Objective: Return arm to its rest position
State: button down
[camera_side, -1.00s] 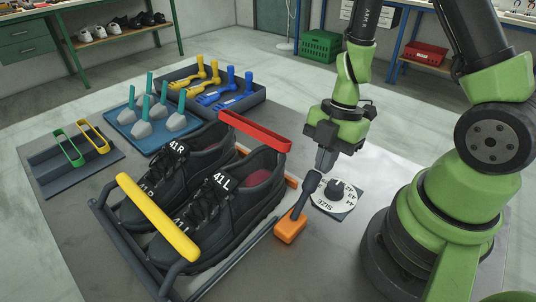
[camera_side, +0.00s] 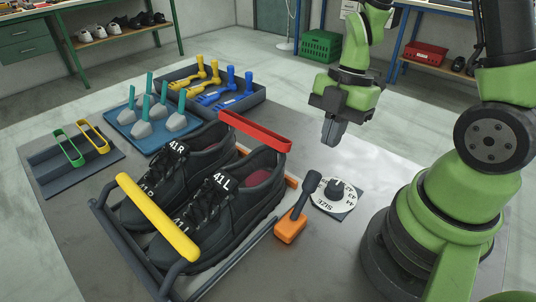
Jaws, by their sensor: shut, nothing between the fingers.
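My gripper (camera_side: 333,133) is shut and empty. It hangs in the air above the right part of the work table (camera_side: 350,270), fingers pointing down. It is above and behind the size dial (camera_side: 335,197), a white disc with a dark knob on a grey plate, and touches nothing. My arm curves up from its green base at the right.
Two black shoes marked 41R (camera_side: 166,176) and 41L (camera_side: 228,199) sit in a frame with a yellow bar (camera_side: 157,217) and red bar (camera_side: 255,131). An orange-based lever (camera_side: 291,226) stands beside it. Trays of tools (camera_side: 211,84) lie behind. The table's right rear is clear.

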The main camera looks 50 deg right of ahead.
jog(key=shift+a+v, duration=0.2)
jog(key=shift+v, duration=0.65)
jog(key=shift+a+v, duration=0.2)
jog(key=shift+v, duration=0.65)
jog(key=shift+r, duration=0.1)
jog(key=s+a+r+m+t, duration=0.2)
jog(key=r+m, duration=0.5)
jog(key=m, duration=0.4)
jog(key=s+a+r+m+t, duration=0.3)
jog(key=r+m, duration=0.4)
jog(key=m, duration=0.4)
jog(key=shift+s+t+h, duration=0.4)
jog(key=shift+s+t, duration=0.05)
jog(key=shift+t, duration=0.65)
